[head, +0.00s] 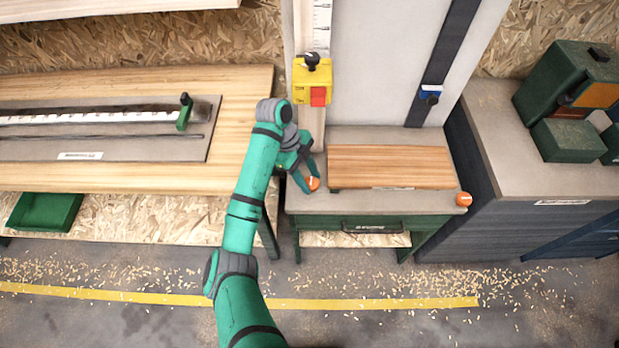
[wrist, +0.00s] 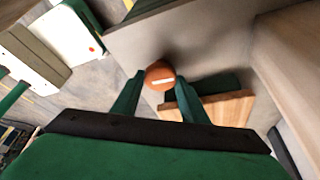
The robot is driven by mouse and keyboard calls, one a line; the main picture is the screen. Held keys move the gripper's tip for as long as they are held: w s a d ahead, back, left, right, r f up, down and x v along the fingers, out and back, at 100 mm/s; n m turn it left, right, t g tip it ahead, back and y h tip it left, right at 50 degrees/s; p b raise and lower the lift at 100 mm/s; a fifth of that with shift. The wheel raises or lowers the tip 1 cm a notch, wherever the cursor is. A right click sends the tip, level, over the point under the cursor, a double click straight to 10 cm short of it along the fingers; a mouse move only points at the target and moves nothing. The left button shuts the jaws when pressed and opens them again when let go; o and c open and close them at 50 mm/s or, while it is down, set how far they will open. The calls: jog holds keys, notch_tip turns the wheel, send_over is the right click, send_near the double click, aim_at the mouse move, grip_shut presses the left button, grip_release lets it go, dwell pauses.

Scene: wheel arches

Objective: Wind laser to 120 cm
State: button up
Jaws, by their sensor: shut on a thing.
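The laser looks to be the yellow box (head: 312,79) with a black knob on top and a red front patch. It sits on a vertical post with a white marked scale (head: 322,22) running up above it. My gripper (head: 309,182) is low at the left front corner of the grey bench. It is shut on an orange knob (head: 313,184) with a white line across its face. The orange knob also shows between the two fingers in the wrist view (wrist: 160,76). The scale's figures are too small to read.
A wooden board (head: 390,166) lies on the grey bench right of my gripper. A second orange knob (head: 464,199) is at the bench's right corner. A blue clamp (head: 430,93) sits on a dark rail. A wooden table (head: 235,90) stands left, a green machine (head: 565,80) right.

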dwell(0.4)
jog(key=o, duration=0.8)
jog(key=shift+r, duration=0.1)
jog(key=shift+w+a+r, duration=0.15)
jog(key=shift+r, duration=0.1)
jog(key=v, duration=1)
